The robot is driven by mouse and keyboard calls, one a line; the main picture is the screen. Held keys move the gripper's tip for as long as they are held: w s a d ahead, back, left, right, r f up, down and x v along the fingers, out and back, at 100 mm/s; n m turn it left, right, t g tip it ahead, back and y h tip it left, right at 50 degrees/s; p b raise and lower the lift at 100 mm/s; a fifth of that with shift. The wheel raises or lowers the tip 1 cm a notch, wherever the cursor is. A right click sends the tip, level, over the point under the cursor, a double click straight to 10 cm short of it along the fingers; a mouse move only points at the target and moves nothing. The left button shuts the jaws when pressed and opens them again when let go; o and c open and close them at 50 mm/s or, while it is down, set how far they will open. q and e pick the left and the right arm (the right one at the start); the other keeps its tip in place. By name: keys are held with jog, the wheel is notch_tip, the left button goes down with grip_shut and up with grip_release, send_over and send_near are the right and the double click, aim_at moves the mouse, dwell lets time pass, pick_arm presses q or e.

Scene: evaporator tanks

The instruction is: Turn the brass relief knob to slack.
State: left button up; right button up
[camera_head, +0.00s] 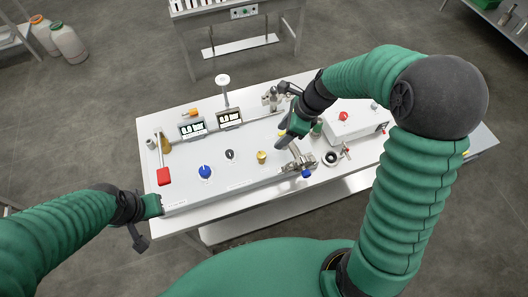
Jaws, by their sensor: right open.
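The brass knob (262,157) stands on the sloped front of the white panel (218,183), right of a small black knob. My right gripper (284,136) is open and empty, above the panel and to the upper right of the brass knob, apart from it in the picture. My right arm comes in from the right and hides part of the panel behind the gripper. My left gripper (153,206) is at the panel's left front corner; its fingers are too unclear to judge. The setting of the brass knob is too small to read.
A blue knob (205,171), a black knob (230,155) and a red-handled lever (163,176) are on the panel's left. Two displays (229,118) stand behind. Metal valve fittings (300,161) and a white box with a red knob (343,117) are at the right.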

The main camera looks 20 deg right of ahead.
aim_at(261, 154)
jog(key=p+x, duration=0.1)
jog(key=x, duration=1.3)
jog(key=shift+r+p, duration=0.1)
jog(key=shift+p, duration=0.25)
jog(key=shift+w+a+f, duration=0.1)
jog(key=shift+f, duration=0.3)
jog(key=shift+a, duration=0.15)
jog(key=c, duration=0.4)
grip_shut()
